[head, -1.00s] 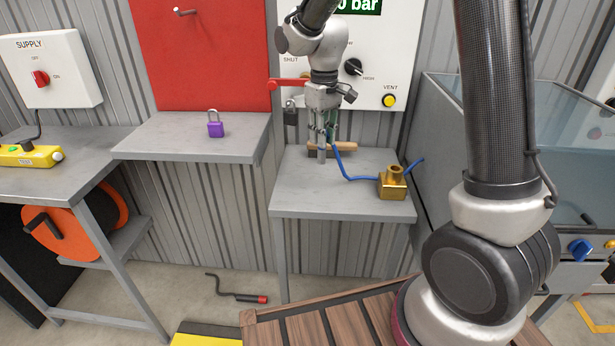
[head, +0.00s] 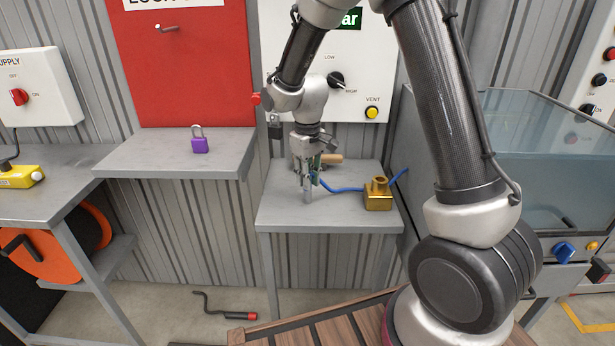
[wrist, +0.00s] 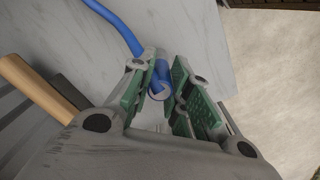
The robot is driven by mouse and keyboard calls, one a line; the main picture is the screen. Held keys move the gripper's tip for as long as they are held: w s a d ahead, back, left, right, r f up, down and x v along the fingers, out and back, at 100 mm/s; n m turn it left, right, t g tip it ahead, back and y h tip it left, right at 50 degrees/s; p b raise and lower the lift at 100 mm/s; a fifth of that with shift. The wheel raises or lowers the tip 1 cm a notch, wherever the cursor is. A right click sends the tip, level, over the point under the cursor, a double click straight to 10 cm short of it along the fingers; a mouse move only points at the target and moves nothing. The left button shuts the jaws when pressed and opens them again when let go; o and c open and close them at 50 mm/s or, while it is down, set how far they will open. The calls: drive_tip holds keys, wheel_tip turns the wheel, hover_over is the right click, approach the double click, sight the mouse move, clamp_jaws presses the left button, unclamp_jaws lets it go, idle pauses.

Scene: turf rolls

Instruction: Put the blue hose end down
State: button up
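The blue hose end (wrist: 161,76) lies between the green pads of my gripper (wrist: 167,82) in the wrist view, and the pads sit close on both sides of it. In the head view my gripper (head: 309,180) points down, low over the small grey table's left part. The blue hose (head: 345,189) runs from the gripper to the right, to a brass block (head: 378,196) on the same table, and on behind it. The fingers partly hide the hose end in the head view. I cannot tell whether it touches the tabletop.
A wooden-handled thing (head: 331,159) lies just behind my gripper and also shows in the wrist view (wrist: 38,94). A purple padlock (head: 200,144) stands on the left shelf. A glass-sided tank (head: 525,155) stands right of the table. The table's front (head: 325,215) is clear.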

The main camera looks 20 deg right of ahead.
drive_tip(key=o, duration=0.3)
drive_tip(key=shift+r, duration=0.1)
wheel_tip(320, 180, up, 12)
drive_tip(key=s+d+r+m+t, duration=0.2)
drive_tip(key=s+d+r, duration=0.7)
drive_tip(key=s, duration=0.2)
drive_tip(key=s+d+m, duration=0.1)
drive_tip(key=s+d, duration=0.1)
drive_tip(key=s, duration=0.3)
drive_tip(key=s+d+m+t, duration=0.1)
drive_tip(key=s+d, duration=0.1)
drive_tip(key=s, duration=0.3)
drive_tip(key=s+d+m+t, duration=0.1)
drive_tip(key=s+d, duration=0.1)
drive_tip(key=s, duration=0.3)
drive_tip(key=shift+s, duration=0.4)
drive_tip(key=shift+r, duration=0.1)
